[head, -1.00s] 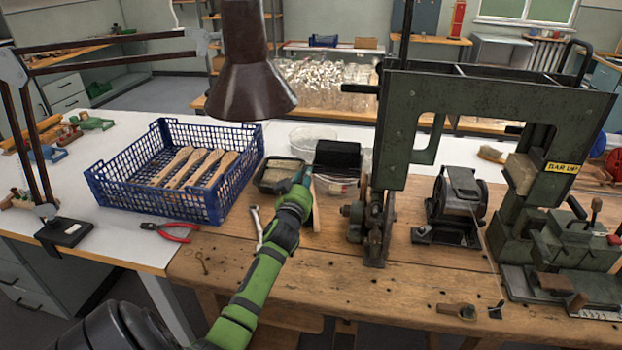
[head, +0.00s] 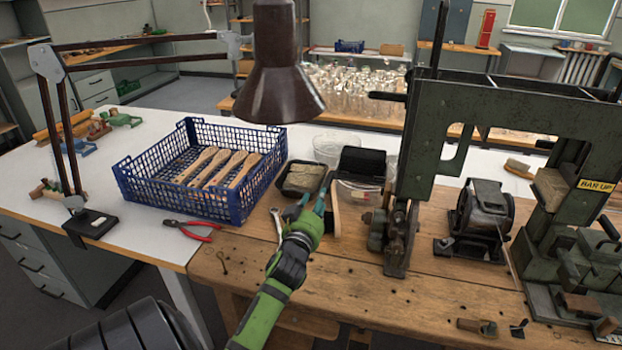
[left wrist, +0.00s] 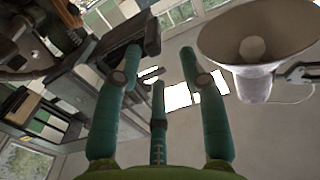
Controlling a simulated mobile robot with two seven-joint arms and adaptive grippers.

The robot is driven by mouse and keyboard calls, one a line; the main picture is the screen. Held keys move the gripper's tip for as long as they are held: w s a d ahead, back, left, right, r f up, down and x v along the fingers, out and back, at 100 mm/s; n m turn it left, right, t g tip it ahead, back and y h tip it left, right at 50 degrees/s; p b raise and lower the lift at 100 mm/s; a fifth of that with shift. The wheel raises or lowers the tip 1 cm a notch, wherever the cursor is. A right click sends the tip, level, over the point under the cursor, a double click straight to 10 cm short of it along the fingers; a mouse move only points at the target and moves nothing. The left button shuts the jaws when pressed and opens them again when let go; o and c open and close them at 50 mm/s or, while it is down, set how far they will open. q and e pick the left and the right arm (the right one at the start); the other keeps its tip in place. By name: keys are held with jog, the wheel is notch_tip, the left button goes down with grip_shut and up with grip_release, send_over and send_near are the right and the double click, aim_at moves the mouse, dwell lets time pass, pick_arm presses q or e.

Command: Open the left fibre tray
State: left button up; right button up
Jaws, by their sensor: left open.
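A small black-rimmed tray (head: 302,178) with a mottled pale-brown top sits at the left of the fibre trays. I cannot tell whether that top is fibre or a cover. To its right is a clear bin (head: 360,196) with a black flap (head: 362,160) tilted over its back. My left gripper (head: 311,204) is open and empty just in front of the left tray, fingers pointing up. In the left wrist view its spread fingers (left wrist: 160,70) show, with a dark block (left wrist: 145,35) at the left fingertip; contact is unclear. My right gripper is not seen.
A blue crate (head: 190,205) with wooden brush handles stands left. A wrench (head: 276,225) and red pliers (head: 192,230) lie nearby. A lamp (head: 280,80) hangs above. The green machine (head: 440,140) stands right. A pale upright wooden piece (head: 335,210) is beside the gripper.

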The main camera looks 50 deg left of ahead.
pick_arm(q)
jog(key=v, duration=0.4)
jog(key=shift+a, duration=0.1)
dwell(0.4)
